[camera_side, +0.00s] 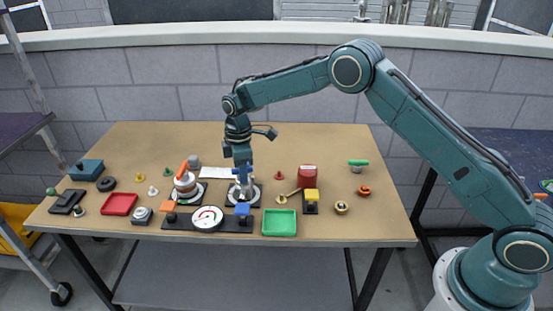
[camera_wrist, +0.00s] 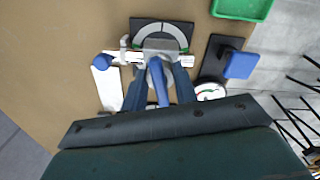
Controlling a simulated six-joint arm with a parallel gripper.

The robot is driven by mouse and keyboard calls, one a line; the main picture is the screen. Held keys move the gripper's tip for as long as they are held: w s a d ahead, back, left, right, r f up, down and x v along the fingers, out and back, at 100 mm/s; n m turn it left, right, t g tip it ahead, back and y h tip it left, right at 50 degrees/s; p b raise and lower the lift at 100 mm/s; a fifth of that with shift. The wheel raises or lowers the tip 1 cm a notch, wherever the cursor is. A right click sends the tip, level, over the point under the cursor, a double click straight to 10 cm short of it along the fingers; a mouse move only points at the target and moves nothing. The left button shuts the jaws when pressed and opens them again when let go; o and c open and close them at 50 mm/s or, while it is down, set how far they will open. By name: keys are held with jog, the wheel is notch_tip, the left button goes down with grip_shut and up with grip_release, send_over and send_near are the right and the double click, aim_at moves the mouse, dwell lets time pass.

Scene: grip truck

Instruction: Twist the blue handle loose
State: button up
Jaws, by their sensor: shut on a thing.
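The blue handle (camera_wrist: 158,84) shows in the wrist view between the two fingers of my gripper (camera_wrist: 159,80). My gripper is shut on it. The handle stands over a dark base plate (camera_wrist: 141,26) carrying a pale dial arc with green marks (camera_wrist: 162,33). In the side view my gripper (camera_side: 243,162) points straight down over this fixture, near the middle of the table. The fixture's grey body (camera_side: 243,190) sits on its dark plate. Its lower part is partly hidden by the fingers in the wrist view.
A similar fixture with an orange handle (camera_side: 182,167) stands to the left. A dark bar with a round gauge (camera_side: 207,218) and a blue block (camera_side: 242,209) lies in front. A green tray (camera_side: 279,223) is front right. A white plate (camera_side: 216,172) lies behind.

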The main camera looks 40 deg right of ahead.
jog(key=o, duration=0.6)
jog(key=shift+r, duration=0.1)
jog(key=shift+r, duration=3.65)
